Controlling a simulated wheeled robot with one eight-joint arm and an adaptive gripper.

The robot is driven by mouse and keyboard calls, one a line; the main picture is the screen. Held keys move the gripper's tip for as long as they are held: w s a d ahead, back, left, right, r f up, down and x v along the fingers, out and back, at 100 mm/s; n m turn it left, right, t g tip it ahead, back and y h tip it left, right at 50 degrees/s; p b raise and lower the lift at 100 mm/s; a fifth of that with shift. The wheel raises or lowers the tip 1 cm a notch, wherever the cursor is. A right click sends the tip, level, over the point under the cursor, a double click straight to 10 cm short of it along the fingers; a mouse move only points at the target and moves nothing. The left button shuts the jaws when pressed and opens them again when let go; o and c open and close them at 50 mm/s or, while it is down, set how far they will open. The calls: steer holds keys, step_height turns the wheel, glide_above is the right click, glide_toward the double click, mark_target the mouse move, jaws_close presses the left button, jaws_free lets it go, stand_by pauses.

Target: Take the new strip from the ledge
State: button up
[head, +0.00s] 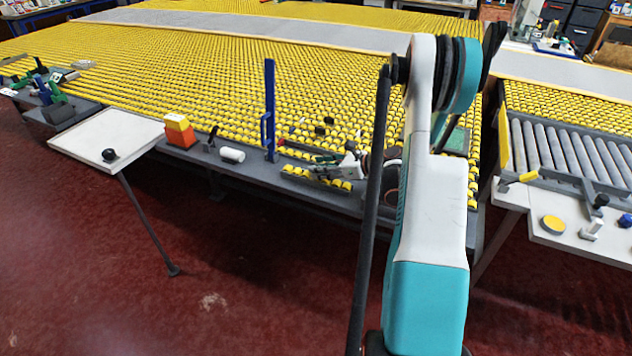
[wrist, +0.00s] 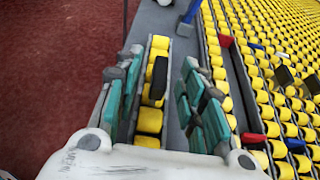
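The strip (head: 316,178) is a short row of yellow rollers lying on the grey ledge (head: 262,172) at the front of the yellow roller table. In the wrist view the strip (wrist: 149,121) runs lengthwise between the teal finger pads, with a dark oblong piece (wrist: 158,78) on it. My gripper (head: 335,170) is low over the ledge, at the strip. In the wrist view my gripper (wrist: 162,62) is open, one finger on each side of the strip, with a gap showing on the right side. Part of the strip is hidden behind the gripper in the head view.
A blue upright post (head: 269,105) stands left of the strip. A white cylinder (head: 232,155) and an orange-yellow block (head: 179,130) are farther left on the ledge. A white side tray (head: 107,138) holds a black knob. A roller conveyor (head: 565,148) is at right. The red floor in front is clear.

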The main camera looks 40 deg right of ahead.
jaws_close()
steer(key=shift+r, duration=0.1)
